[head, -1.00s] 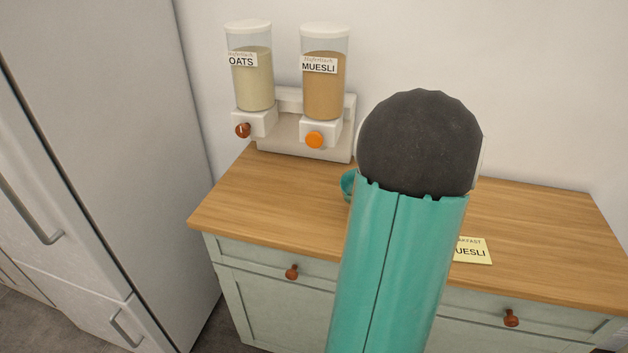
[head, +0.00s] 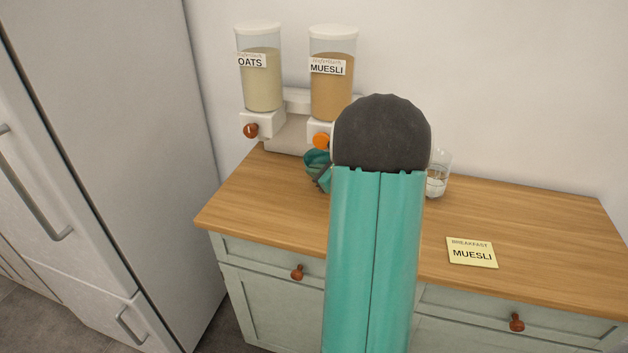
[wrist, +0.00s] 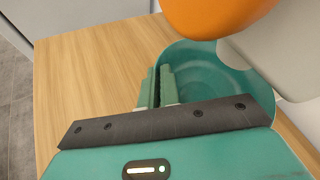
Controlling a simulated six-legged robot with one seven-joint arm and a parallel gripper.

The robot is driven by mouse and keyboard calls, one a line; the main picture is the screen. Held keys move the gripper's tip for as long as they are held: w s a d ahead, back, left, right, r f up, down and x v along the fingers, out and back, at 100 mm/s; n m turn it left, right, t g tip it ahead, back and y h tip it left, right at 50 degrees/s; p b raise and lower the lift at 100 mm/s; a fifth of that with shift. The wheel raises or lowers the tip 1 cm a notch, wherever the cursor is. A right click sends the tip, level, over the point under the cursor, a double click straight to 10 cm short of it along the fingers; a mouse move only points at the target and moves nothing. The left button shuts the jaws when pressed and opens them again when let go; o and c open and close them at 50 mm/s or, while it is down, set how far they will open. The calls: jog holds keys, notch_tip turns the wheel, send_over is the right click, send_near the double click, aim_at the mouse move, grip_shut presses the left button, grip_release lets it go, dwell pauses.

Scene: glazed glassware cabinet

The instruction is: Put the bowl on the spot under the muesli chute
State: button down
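The teal bowl (head: 313,158) is just below and in front of the orange knob (head: 320,141) of the muesli dispenser (head: 332,88). My arm hides its right part. In the wrist view the bowl (wrist: 200,68) opens toward the camera, partly covered by the orange knob (wrist: 215,12) and the pale chute housing (wrist: 285,50). My gripper (wrist: 158,88) is shut on the bowl's left rim, one finger inside and one outside. The spot under the chute is hidden. I cannot tell whether the bowl touches the surface below.
The oats dispenser (head: 261,80) with a red-brown knob stands to the left. A glass (head: 438,175) stands right of my arm. A yellow card (head: 472,253) reading BREAKFAST MUESLI lies on the wooden counter (head: 540,225). The fridge (head: 110,130) is at the left.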

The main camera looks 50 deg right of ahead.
jog(key=shift+w+f, duration=0.2)
jog(key=shift+f, duration=1.55)
jog(key=c, duration=1.6)
grip_release()
jog(key=shift+f, duration=0.15)
